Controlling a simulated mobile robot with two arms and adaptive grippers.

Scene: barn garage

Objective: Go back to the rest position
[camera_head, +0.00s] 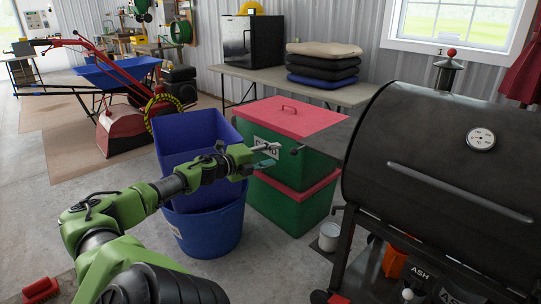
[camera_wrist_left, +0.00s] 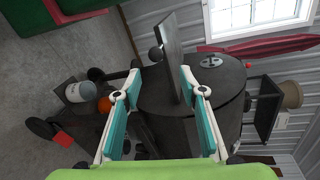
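My left arm reaches in from the lower left of the head view, and its gripper (camera_head: 268,156) is held out in front of the green bins with red lids, left of the black smoker grill. In the left wrist view its two teal-padded fingers (camera_wrist_left: 160,85) stand well apart, with nothing between the pads. The gripper is open and empty. The grill's dark barrel and side shelf show beyond the fingers in that view. My right gripper is in neither view.
Stacked green bins with red lids (camera_head: 292,118) and a blue bin (camera_head: 226,226) stand close to my left arm. The black grill (camera_head: 430,170) fills the right side. A small metal bucket (camera_head: 329,238) sits beside it. Open floor (camera_head: 60,215) lies at left.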

